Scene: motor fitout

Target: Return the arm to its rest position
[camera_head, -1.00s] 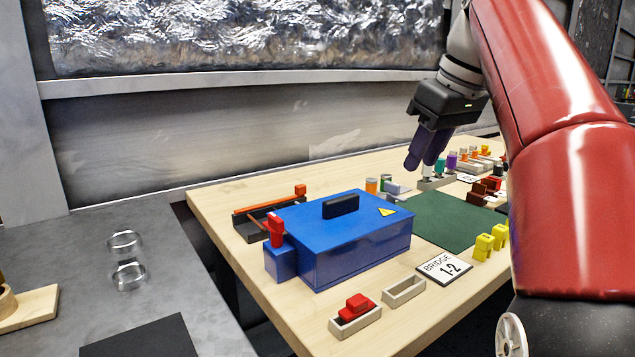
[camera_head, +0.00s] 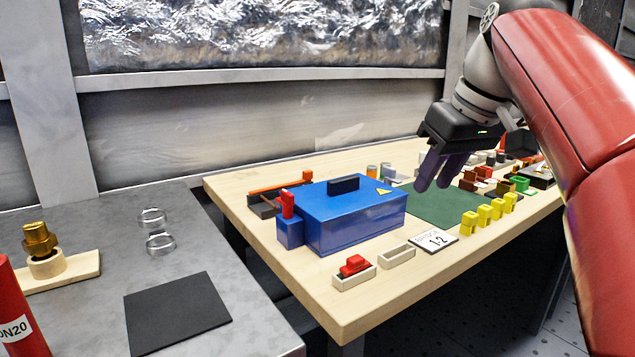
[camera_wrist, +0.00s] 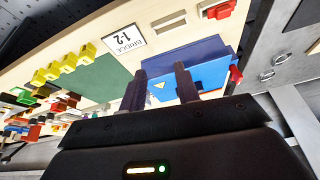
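My gripper (camera_head: 434,186) hangs in the air above the wooden table, over the green mat (camera_head: 440,208) and behind the blue box (camera_head: 345,226) as I look. Its two dark fingers point down and stand apart, with nothing held between them. In the wrist view my gripper (camera_wrist: 158,78) also shows its fingers apart and empty, with the blue box (camera_wrist: 215,75) beyond them. My red arm comes in from the right and hides part of the table's right side.
The wooden table (camera_head: 400,290) holds a BRIDGE 1-2 card (camera_head: 433,240), yellow blocks (camera_head: 485,214), a small tray (camera_head: 397,257) and a tray with a red part (camera_head: 354,270). Air above the table's front is clear.

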